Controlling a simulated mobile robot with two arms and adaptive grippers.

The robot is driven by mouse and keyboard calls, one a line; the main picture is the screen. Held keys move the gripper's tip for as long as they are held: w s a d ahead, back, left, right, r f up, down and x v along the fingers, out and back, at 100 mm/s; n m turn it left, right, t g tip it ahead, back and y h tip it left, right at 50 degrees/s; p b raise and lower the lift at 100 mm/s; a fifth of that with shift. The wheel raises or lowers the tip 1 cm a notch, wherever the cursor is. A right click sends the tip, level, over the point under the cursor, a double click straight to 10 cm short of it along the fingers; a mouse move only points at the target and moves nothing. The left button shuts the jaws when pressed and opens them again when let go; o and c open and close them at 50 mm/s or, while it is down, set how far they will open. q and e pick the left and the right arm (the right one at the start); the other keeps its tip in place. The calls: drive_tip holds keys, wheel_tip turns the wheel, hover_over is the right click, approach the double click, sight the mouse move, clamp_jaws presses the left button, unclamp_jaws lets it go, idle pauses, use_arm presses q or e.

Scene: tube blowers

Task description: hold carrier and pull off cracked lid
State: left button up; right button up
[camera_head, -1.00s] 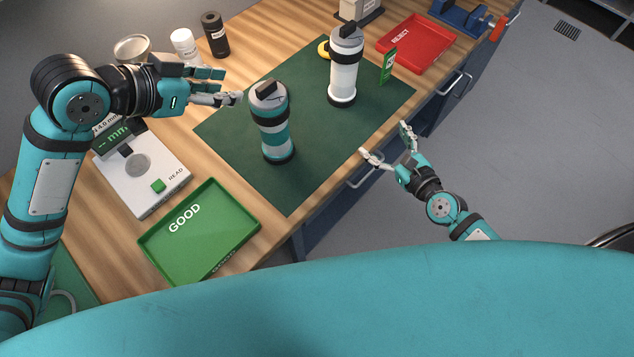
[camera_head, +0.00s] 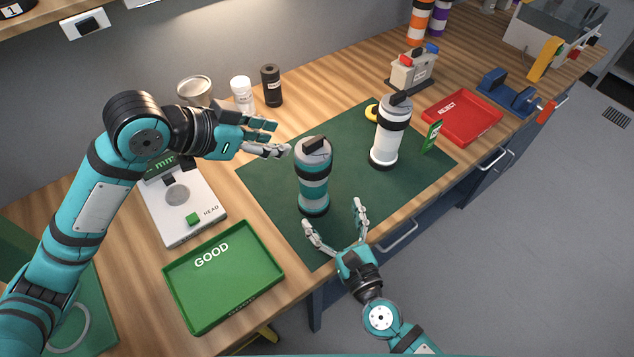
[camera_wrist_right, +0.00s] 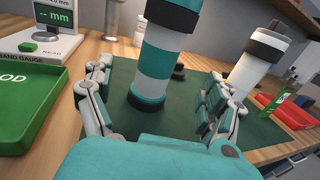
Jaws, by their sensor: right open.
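A teal-and-white banded carrier (camera_head: 314,180) with a grey lid and dark top latch stands upright on the green mat. A white carrier (camera_head: 386,140) with black bands stands behind it to the right. I cannot make out a crack on either lid. My left gripper (camera_head: 282,138) is open and empty, just left of the banded carrier's lid and apart from it. My right gripper (camera_head: 334,226) is open in front of the banded carrier's lower part. In the right wrist view the banded carrier (camera_wrist_right: 158,65) stands between and beyond the spread fingers, its top cut off.
The green GOOD tray (camera_head: 225,278) and a gauge (camera_head: 180,205) lie to the left. The red REJECT tray (camera_head: 462,118), a small green sign (camera_head: 431,137) and a blue vise (camera_head: 508,92) are at right. Jars (camera_head: 271,86) stand behind the mat.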

sight(319, 189)
drive_tip(key=x, duration=1)
drive_tip(key=shift+w+a, duration=0.1)
drive_tip(key=shift+w, duration=0.3)
drive_tip(key=shift+c, duration=0.2)
drive_tip(key=c, duration=1.4)
